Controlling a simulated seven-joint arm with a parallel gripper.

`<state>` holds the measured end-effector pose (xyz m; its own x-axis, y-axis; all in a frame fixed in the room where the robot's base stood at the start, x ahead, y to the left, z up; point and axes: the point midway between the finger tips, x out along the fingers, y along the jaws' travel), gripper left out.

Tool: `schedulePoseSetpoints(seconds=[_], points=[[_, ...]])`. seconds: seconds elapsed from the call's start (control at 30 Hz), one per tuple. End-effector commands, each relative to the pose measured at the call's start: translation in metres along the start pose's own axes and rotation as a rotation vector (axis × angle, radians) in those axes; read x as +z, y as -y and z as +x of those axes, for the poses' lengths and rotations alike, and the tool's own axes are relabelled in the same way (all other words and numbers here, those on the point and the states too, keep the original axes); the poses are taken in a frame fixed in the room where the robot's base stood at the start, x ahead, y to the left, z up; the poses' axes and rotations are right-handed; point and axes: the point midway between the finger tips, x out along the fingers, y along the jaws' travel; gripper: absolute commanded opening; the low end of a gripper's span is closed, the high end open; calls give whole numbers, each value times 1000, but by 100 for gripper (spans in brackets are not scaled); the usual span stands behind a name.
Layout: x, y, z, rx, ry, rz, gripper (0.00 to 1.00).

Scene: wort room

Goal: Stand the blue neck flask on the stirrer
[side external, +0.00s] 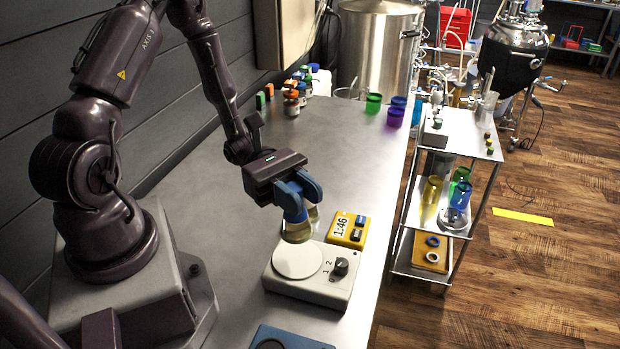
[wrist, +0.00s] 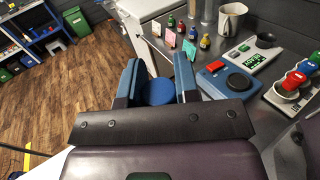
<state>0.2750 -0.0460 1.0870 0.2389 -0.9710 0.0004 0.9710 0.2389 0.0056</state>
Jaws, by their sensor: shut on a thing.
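My gripper (side external: 305,192) has blue fingers and is shut on the blue neck flask (side external: 298,232), a clear flask with pale amber liquid. The fingers close around its upper part and the flask hangs nearly upright. In the wrist view a round blue top (wrist: 158,92) shows between the fingertips (wrist: 158,80). The stirrer (side external: 310,285) is a white box with a round pale plate and a black knob marked 1 and 2. The flask's base overlaps the back edge of the plate in the side view; I cannot tell whether it touches.
A yellow timer (side external: 348,230) reading 1:46 sits just behind the stirrer. A blue device (side external: 300,339) lies in front of it. Green, purple and blue cups (side external: 374,103) and small bottles (side external: 291,103) stand at the back. A metal cart (side external: 455,130) is to the right.

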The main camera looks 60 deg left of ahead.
Motion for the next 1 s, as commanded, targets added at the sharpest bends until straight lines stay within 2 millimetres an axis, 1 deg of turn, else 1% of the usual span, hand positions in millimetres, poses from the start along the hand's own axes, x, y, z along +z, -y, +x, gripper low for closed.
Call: schedulePoseSetpoints(seconds=[0.3, 0.5, 0.67, 1.0], points=[[-32, -1, 0, 6, 2, -4, 0], [-47, -1, 0, 6, 2, -3, 0], [-52, 0, 0, 5, 1, -2, 0], [-53, -1, 0, 6, 1, -2, 0]])
